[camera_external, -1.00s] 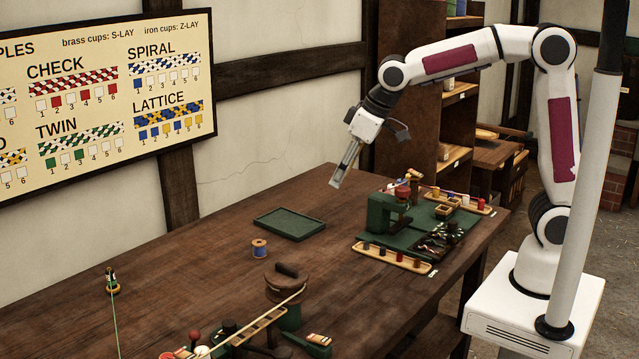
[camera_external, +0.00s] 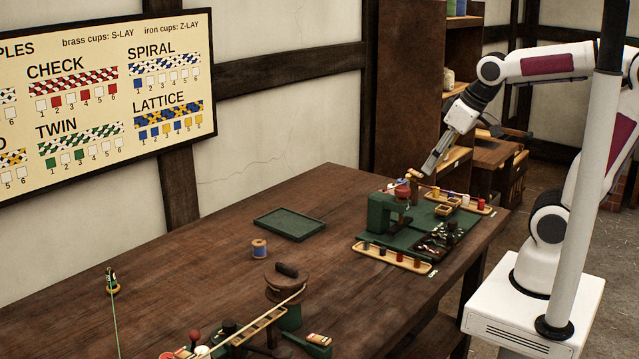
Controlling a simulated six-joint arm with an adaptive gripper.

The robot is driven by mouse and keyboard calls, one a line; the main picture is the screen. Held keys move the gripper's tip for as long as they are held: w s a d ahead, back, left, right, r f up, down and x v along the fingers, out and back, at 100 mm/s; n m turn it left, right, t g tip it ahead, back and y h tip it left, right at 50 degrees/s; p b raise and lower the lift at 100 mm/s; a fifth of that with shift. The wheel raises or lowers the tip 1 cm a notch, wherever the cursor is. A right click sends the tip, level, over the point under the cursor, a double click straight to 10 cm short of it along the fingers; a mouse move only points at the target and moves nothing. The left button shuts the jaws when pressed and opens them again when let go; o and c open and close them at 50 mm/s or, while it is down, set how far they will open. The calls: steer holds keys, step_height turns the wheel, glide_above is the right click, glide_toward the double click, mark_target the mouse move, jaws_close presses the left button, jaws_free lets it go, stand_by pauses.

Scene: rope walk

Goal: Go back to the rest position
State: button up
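My gripper (camera_external: 430,170) hangs above the far right end of the table, pointing down and to the left. Its tip is just above and behind the green machine (camera_external: 382,213) on the green mat. It appears to hold nothing. The two fingers look close together, but they are too small and side-on to tell whether they are open or shut.
A green tray (camera_external: 290,224) and a spool (camera_external: 259,248) stand on the open table (camera_external: 190,262). Two wooden racks of bobbins, the near one (camera_external: 393,258) included, flank the mat. A winder (camera_external: 287,284) stands in front. A grey post (camera_external: 590,190) rises before my arm. A shelf (camera_external: 415,90) stands behind.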

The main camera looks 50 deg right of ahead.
steer(key=s+d+f+m, duration=0.1)
steer(key=s+d+f, duration=0.2)
steer(key=s, duration=0.5)
steer(key=shift+s+d+h, duration=0.15)
steer(key=shift+d+h, duration=0.15)
steer(key=shift+d, duration=0.2)
steer(key=shift+f, duration=0.1)
stand_by(1.2)
